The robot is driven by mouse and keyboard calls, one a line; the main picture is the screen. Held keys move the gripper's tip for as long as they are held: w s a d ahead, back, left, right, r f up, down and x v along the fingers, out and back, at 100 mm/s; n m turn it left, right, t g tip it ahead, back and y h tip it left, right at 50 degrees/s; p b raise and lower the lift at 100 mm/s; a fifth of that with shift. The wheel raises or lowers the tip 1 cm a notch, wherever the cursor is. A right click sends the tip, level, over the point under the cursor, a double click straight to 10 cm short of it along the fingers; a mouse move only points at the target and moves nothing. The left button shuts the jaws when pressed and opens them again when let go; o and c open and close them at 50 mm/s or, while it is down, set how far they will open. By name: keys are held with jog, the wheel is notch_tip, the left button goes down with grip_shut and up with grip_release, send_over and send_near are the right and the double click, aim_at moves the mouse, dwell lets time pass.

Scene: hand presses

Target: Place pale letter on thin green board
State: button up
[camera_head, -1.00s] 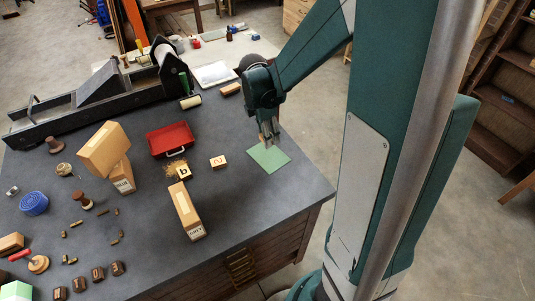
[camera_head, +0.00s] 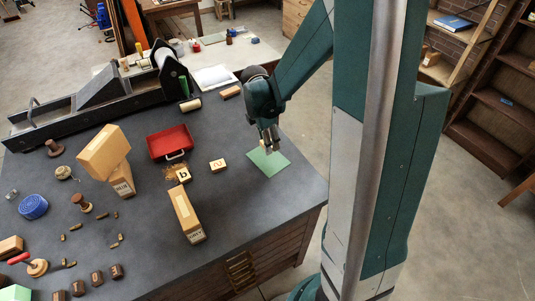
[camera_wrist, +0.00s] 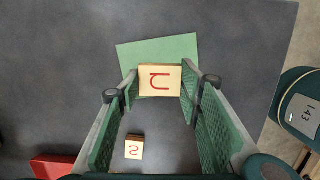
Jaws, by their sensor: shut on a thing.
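The pale letter block with a red character (camera_wrist: 160,81) is between my gripper's fingers (camera_wrist: 160,88) in the wrist view, with a finger on each side. My gripper (camera_head: 268,143) is shut on it. The thin green board (camera_head: 271,165) lies flat on the dark table near its right edge. In the wrist view the board (camera_wrist: 160,50) shows beyond and beside the block, which covers its near part. The block overlaps the board's area, but I cannot tell whether it touches it. In the head view my gripper mostly hides the block.
A second pale block with a red character (camera_head: 217,165) stands left of the board. A block marked b (camera_head: 183,174), a red tray (camera_head: 170,141) and tall tan boxes (camera_head: 187,213) are farther left. The table's right edge is close to the board.

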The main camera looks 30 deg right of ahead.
aim_at(269, 158)
jog(key=shift+f, duration=1.35)
jog(key=shift+f, duration=0.1)
jog(key=shift+f, duration=2)
jog(key=shift+f, duration=0.15)
jog(key=o, duration=0.9)
jog(key=shift+c, duration=0.2)
jog(key=shift+a+r, duration=0.3)
jog(key=shift+r, duration=1.75)
jog(key=shift+a+r, duration=0.3)
jog(key=shift+r, duration=1.7)
jog(key=shift+a+r, duration=0.3)
jog(key=shift+r, duration=1.75)
